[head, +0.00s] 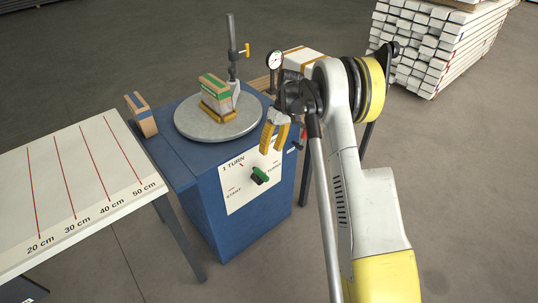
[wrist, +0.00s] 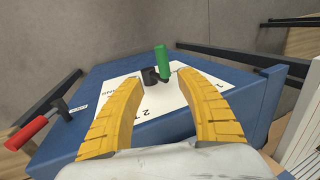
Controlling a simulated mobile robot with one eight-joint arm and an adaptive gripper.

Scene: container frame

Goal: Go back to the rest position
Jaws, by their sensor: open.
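My gripper (head: 275,137) has yellow fingers and is in front of the upper front panel of the blue cabinet (head: 203,195). In the wrist view my gripper (wrist: 160,103) has its two fingers spread wide with nothing between them. A green-handled knob (head: 260,175) sits on the white label panel below the fingers. In the wrist view the green handle (wrist: 162,62) stands beyond the fingertips, apart from them. The part of the panel behind the fingers is hidden.
A round grey turntable (head: 190,127) on the cabinet carries a wooden block with green tape (head: 213,90). A post (head: 231,50) and a dial gauge (head: 274,62) stand close by. A table with centimetre marks (head: 70,185) is at left. A red-handled lever (wrist: 30,133) shows in the wrist view.

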